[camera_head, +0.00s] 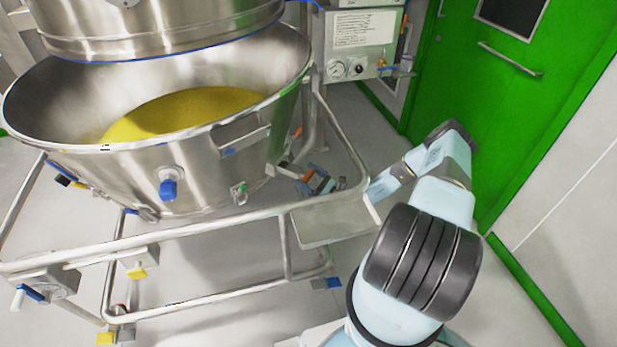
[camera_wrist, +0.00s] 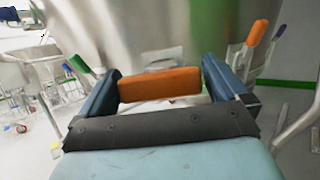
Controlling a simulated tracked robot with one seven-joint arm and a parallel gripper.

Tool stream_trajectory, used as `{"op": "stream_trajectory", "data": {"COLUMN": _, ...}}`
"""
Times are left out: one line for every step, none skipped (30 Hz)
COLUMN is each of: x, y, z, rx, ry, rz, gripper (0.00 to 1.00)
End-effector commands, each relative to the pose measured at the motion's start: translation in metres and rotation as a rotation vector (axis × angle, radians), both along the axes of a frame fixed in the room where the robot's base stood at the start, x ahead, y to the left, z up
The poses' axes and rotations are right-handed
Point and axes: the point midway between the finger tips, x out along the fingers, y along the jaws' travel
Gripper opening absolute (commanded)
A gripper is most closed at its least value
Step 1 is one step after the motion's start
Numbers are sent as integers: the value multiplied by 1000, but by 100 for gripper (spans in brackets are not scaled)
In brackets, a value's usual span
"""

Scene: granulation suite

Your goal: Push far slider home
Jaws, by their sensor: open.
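My gripper (camera_head: 316,183) reaches in beside the far right side of the steel bowl (camera_head: 75,128), by the frame rail. In the wrist view my gripper (camera_wrist: 160,68) is open, with one blue finger on each side. An orange block (camera_wrist: 160,86) lies across the gap between the fingers; I cannot tell if it touches either one. A second orange grip (camera_wrist: 257,33) stands beyond the right finger. No part is clearly recognisable as the far slider, and I cannot tell whether an orange piece belongs to it.
The bowl holds yellow powder (camera_head: 190,108) and sits in a tubular trolley frame (camera_head: 160,231). A gauge panel (camera_head: 360,50) and a green door (camera_head: 500,100) stand behind. Open floor shows at lower right.

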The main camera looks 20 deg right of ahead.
Motion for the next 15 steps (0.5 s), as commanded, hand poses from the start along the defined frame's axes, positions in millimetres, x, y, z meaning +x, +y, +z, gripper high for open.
{"op": "stream_trajectory", "data": {"x": 0, "y": 0, "z": 0, "rx": 0, "ry": 0, "rz": 0, "gripper": 100}}
{"op": "stream_trajectory", "data": {"x": 0, "y": 0, "z": 0, "rx": 0, "ry": 0, "rz": 0, "gripper": 100}}
{"op": "stream_trajectory", "data": {"x": 0, "y": 0, "z": 0, "rx": 0, "ry": 0, "rz": 0, "gripper": 100}}
{"op": "stream_trajectory", "data": {"x": 0, "y": 0, "z": 0, "rx": 0, "ry": 0, "rz": 0, "gripper": 100}}
{"op": "stream_trajectory", "data": {"x": 0, "y": 0, "z": 0, "rx": 0, "ry": 0, "rz": 0, "gripper": 100}}
{"op": "stream_trajectory", "data": {"x": 0, "y": 0, "z": 0, "rx": 0, "ry": 0, "rz": 1, "gripper": 97}}
{"op": "stream_trajectory", "data": {"x": 0, "y": 0, "z": 0, "rx": 0, "ry": 0, "rz": 1, "gripper": 94}}
{"op": "stream_trajectory", "data": {"x": 0, "y": 0, "z": 0, "rx": 0, "ry": 0, "rz": 1, "gripper": 91}}
{"op": "stream_trajectory", "data": {"x": 0, "y": 0, "z": 0, "rx": 0, "ry": 0, "rz": 1, "gripper": 88}}
{"op": "stream_trajectory", "data": {"x": 0, "y": 0, "z": 0, "rx": 0, "ry": 0, "rz": 1, "gripper": 85}}
{"op": "stream_trajectory", "data": {"x": 0, "y": 0, "z": 0, "rx": 0, "ry": 0, "rz": 1, "gripper": 82}}
{"op": "stream_trajectory", "data": {"x": 0, "y": 0, "z": 0, "rx": 0, "ry": 0, "rz": 1, "gripper": 78}}
{"op": "stream_trajectory", "data": {"x": 0, "y": 0, "z": 0, "rx": 0, "ry": 0, "rz": 1, "gripper": 75}}
{"op": "stream_trajectory", "data": {"x": 0, "y": 0, "z": 0, "rx": 0, "ry": 0, "rz": 1, "gripper": 72}}
{"op": "stream_trajectory", "data": {"x": 0, "y": 0, "z": 0, "rx": 0, "ry": 0, "rz": 1, "gripper": 68}}
